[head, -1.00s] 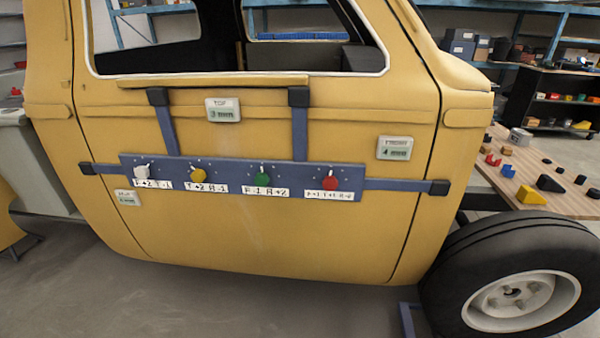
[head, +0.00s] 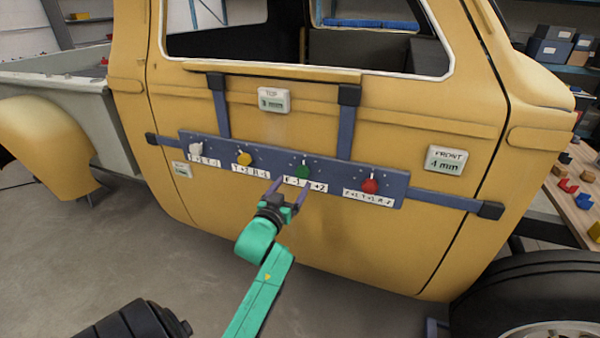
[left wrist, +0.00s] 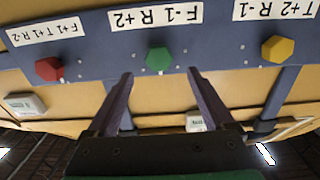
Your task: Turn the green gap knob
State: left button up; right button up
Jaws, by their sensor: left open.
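The green knob (head: 302,171) sits on the blue-grey bar (head: 215,147) fixed across the yellow truck door. Its label, partly covered by a finger in the head view, reads F-1 R+2 in the left wrist view. My left gripper (head: 287,190) is open, just below and in front of the green knob. In the left wrist view the green knob (left wrist: 159,58) lies ahead of and between the two spread fingers (left wrist: 160,80), apart from them. My right gripper is not in view.
A white knob (head: 196,149), a yellow knob (head: 243,159) and a red knob (head: 370,186) share the bar. Gauges on the door read TOP (head: 274,100) and FRONT 4 mm (head: 446,160). A tyre (head: 530,290) and a wooden table (head: 575,205) stand at right.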

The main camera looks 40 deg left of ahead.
aim_at(302, 174)
pick_arm(q)
jog(key=x, duration=0.6)
jog(key=shift+w, duration=0.3)
jog(key=shift+s, duration=0.1)
jog(key=c, duration=1.3)
jog(key=shift+c, duration=0.3)
jog(key=shift+m, duration=0.3)
jog(key=m, duration=0.8)
jog(key=shift+d+f, duration=0.1)
